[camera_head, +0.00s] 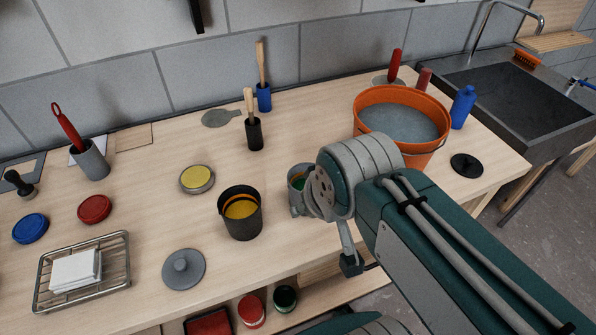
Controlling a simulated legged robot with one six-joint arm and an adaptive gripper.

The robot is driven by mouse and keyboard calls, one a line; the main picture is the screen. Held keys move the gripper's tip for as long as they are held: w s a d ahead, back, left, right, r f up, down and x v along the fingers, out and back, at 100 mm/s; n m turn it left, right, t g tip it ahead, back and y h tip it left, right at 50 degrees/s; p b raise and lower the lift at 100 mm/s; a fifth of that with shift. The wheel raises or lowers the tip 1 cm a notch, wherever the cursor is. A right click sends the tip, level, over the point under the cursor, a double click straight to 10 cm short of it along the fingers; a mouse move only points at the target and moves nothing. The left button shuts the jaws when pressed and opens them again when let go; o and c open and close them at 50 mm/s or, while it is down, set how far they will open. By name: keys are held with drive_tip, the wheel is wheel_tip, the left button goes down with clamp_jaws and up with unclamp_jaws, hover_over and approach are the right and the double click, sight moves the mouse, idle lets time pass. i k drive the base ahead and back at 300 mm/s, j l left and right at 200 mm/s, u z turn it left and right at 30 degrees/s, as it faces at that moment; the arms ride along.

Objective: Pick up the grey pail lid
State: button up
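The grey pail lid (184,269) is a round grey disc with a raised knob in the middle. It lies flat on the wooden bench near the front edge, right of the wire rack, with nothing on it. My arm reaches in from the lower right. Part of my gripper (350,264) shows as a dark tip below the arm's rounded joint, well to the right of the lid and apart from it. The rest of my gripper is hidden by the arm, so I cannot see whether it is open or shut.
A dark pail with yellow paint (241,222) stands just right of the lid. A grey pail with green inside (298,199) is partly behind my arm. The wire rack (82,272) holds white blocks. An orange bucket (403,122) stands at the back right.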

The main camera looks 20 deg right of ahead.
sight(184, 269)
drive_tip(key=l, duration=0.25)
drive_tip(key=k+j+u, duration=0.1)
drive_tip(key=u, duration=0.25)
drive_tip(key=k+j+u, duration=0.1)
drive_tip(key=u, duration=0.2)
drive_tip(key=k+j+u, duration=0.1)
drive_tip(key=u, duration=0.25)
drive_tip(key=k+l+z, duration=0.1)
drive_tip(key=z, duration=0.9)
drive_tip(key=i+j, duration=0.1)
drive_tip(key=j, duration=0.65)
drive_tip(key=i+j, duration=0.1)
drive_tip(key=j, duration=0.6)
